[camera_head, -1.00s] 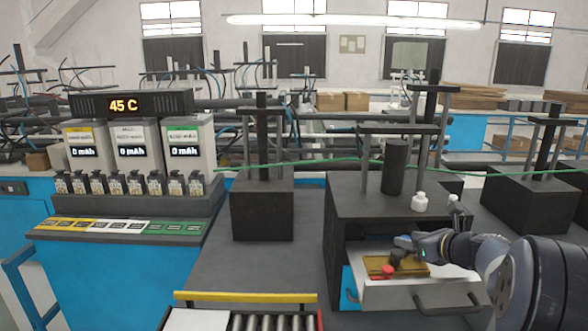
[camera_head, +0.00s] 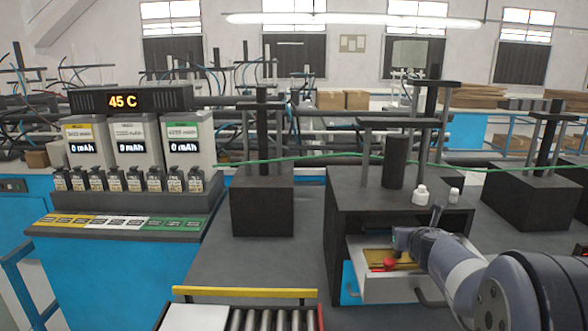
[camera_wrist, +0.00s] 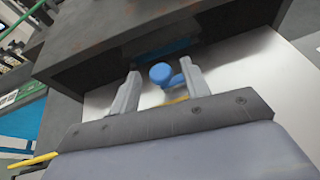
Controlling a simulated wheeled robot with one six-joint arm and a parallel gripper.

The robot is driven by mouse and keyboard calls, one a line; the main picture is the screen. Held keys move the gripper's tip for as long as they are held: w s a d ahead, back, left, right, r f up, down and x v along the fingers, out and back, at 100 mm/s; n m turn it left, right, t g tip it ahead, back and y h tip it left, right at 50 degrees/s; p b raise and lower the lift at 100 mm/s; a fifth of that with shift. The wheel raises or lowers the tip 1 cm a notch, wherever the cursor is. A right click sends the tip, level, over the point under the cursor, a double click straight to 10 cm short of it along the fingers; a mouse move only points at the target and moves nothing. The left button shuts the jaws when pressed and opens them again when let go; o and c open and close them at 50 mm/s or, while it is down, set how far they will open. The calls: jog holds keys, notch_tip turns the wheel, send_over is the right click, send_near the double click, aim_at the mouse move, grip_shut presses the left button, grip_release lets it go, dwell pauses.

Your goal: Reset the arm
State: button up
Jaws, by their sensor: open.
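My gripper (camera_head: 402,240) is over the left part of an open drawer (camera_head: 356,283) under a dark box. In the wrist view my gripper (camera_wrist: 160,82) shows two pale fingers, spread apart. A blue round knob-like thing (camera_wrist: 161,73) shows between the fingers, with gaps on both sides. In the head view a gold block (camera_head: 375,256) and a red knob (camera_head: 389,265) lie in the drawer, just under and beside my gripper. My arm crosses from the lower right and hides the drawer's right part.
A battery rack (camera_head: 128,206) with a 45 C display (camera_head: 123,101) is at left. A roller tray (camera_head: 245,293) is in front.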

jog(key=shift+a+m+g+h, duration=0.15)
jog(key=shift+a+m+h, duration=0.05)
jog(key=shift+m+h, duration=0.55)
jog(key=shift+a+m+g+h, duration=0.15)
jog(key=shift+m+h, duration=0.5)
jog(key=shift+h, duration=0.2)
jog(key=shift+v, duration=1.15)
jog(key=shift+r+p, duration=0.1)
jog(key=shift+p, duration=0.2)
